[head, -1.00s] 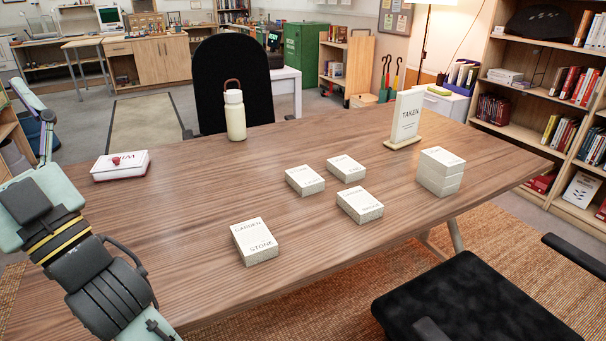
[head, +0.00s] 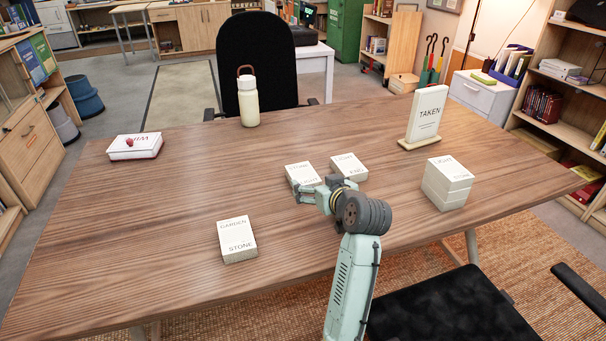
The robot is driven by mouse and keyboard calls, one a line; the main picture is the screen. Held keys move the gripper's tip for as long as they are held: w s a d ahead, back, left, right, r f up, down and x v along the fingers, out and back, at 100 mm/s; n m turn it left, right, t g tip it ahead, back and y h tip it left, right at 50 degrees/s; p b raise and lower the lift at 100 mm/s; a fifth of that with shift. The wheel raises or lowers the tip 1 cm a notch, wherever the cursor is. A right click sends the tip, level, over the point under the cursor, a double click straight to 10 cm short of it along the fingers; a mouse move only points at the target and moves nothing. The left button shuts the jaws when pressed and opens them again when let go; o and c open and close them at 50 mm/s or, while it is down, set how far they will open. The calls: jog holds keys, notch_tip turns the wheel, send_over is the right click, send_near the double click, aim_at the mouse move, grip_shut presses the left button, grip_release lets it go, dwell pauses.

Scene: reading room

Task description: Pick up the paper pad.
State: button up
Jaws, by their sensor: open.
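Several white, block-like pads or books with printed covers lie on the wooden table; I cannot tell which one is the paper pad. One marked GARDEN STONE (head: 237,240) lies alone at the front. Two more, a left one (head: 300,172) and one marked LIGHT (head: 349,166), lie near the middle. A stack (head: 447,184) of similar ones stands at the right. My gripper (head: 310,193) is open at the near edge of the left middle block, partly covering it. Whether it touches is unclear. My arm hides the spot where another block lay.
The wooden table (head: 180,200) has clear room at left and front. A cream bottle (head: 248,104) stands at the back. An upright TAKEN sign (head: 428,112) stands at the back right. A white box with a red top piece (head: 135,147) lies at left. A black chair (head: 450,315) is at the front right.

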aim_at(303, 174)
jog(key=x, duration=0.4)
jog(key=shift+w+a+p, duration=0.25)
jog(key=shift+p, duration=0.15)
jog(key=shift+p+x, duration=1.1)
jog(key=shift+x, duration=1.6)
jog(key=shift+w+d, duration=0.1)
jog(key=shift+d, duration=0.05)
jog(key=shift+c, duration=0.5)
jog(key=shift+r, duration=0.1)
jog(key=c, duration=1.2)
